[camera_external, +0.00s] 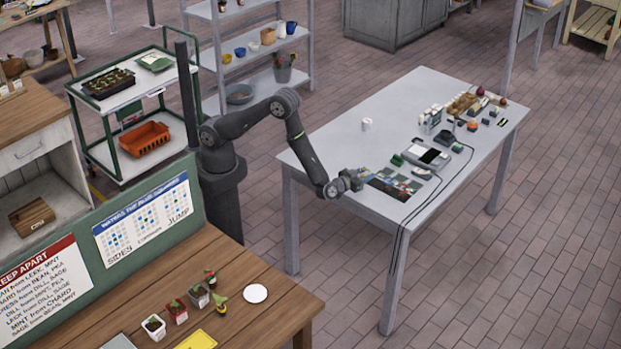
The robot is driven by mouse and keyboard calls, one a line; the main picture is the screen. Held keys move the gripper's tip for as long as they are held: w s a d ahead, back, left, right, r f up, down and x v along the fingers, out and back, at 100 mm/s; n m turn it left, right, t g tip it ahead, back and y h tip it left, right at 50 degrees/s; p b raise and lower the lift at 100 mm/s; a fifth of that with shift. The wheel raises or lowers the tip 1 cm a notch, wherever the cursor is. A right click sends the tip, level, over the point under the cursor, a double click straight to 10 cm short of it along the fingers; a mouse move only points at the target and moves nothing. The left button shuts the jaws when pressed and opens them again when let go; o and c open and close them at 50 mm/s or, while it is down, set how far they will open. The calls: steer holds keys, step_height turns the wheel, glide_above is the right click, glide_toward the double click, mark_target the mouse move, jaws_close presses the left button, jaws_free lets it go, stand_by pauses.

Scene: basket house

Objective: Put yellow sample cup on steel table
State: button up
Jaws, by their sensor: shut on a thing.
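The steel table (335,137) stands right of centre, with a pale grey top. My gripper (363,176) is low at the table's left front part, by several dark, picture-like cards (395,185). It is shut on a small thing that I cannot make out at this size. I cannot pick out the yellow sample cup for certain; whether it is the thing held cannot be told. A small white cup (367,124) stands on the table behind my gripper.
A grey device (428,154), a green block (397,160) and a crowded row of small items fill the table's right side. The table's back left is clear. A wooden bench (265,325) in front holds potted seedlings, a white disc (255,293) and a yellow card (197,340).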

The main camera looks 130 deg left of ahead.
mark_target(366, 189)
steer(key=shift+a+f, duration=0.5)
steer(key=shift+a, duration=0.35)
steer(key=shift+f, duration=2)
steer(key=shift+f, duration=0.15)
steer(key=o, duration=1)
steer(key=shift+o, duration=0.2)
steer(key=v, duration=1.2)
